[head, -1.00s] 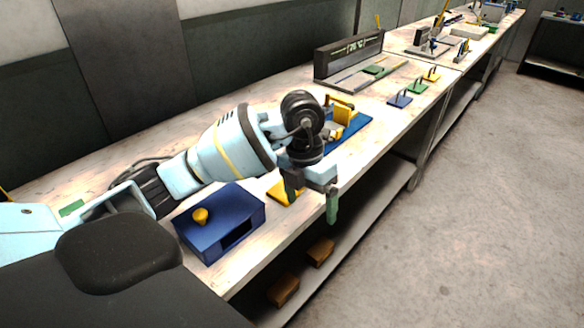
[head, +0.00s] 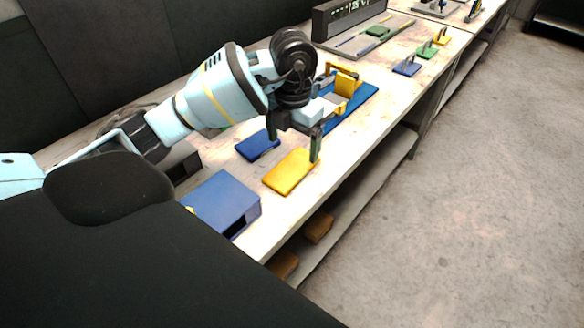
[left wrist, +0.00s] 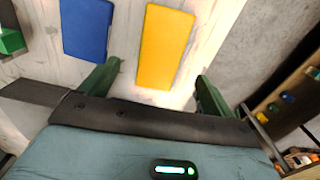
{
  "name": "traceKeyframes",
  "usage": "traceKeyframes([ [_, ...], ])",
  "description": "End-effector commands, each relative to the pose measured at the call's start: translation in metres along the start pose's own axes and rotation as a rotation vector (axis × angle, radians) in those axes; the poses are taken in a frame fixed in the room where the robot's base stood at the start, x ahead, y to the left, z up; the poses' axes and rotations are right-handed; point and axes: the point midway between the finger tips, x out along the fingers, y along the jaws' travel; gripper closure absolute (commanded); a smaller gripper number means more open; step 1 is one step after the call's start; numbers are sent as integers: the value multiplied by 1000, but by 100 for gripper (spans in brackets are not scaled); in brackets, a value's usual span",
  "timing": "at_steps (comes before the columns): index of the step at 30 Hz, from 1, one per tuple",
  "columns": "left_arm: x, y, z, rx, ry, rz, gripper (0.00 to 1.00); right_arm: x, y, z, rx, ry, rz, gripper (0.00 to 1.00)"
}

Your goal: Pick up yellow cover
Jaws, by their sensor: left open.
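The yellow cover (head: 291,172) is a flat rectangular plate lying on the bench top. In the left wrist view the yellow cover (left wrist: 165,45) lies ahead of the fingers, its near end close to the gap between them. My left gripper (head: 295,138) is open and empty, just beyond the cover's far end in the head view; one green finger overlaps the cover's right corner in the picture. Its two green fingers (left wrist: 155,88) stand apart in the left wrist view. I cannot tell its exact height above the bench. My right gripper is not in view.
A flat blue cover (head: 257,145) lies left of the yellow one, also in the left wrist view (left wrist: 86,28). A blue box (head: 222,200) stands nearer. A blue base with a yellow fixture (head: 346,82) is beyond the gripper. The bench's front edge is to the right.

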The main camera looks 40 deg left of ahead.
Motion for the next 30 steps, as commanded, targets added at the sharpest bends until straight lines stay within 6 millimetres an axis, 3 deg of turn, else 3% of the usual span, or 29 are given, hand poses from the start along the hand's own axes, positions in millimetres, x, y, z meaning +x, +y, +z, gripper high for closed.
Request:
traceKeyframes([
  [3, 11, 0, 0, 0, 1, 0, 11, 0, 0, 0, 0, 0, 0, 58],
  [8, 14, 0, -1, 1, 0, 0, 11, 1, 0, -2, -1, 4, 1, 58],
  [19, 59, -2, -5, 1, 0, -1, 11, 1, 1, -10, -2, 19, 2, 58],
  [28, 63, -2, -5, 1, -2, 0, 11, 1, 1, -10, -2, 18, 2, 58],
  [30, 63, -2, -5, 1, -2, 0, 19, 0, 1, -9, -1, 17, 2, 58],
])
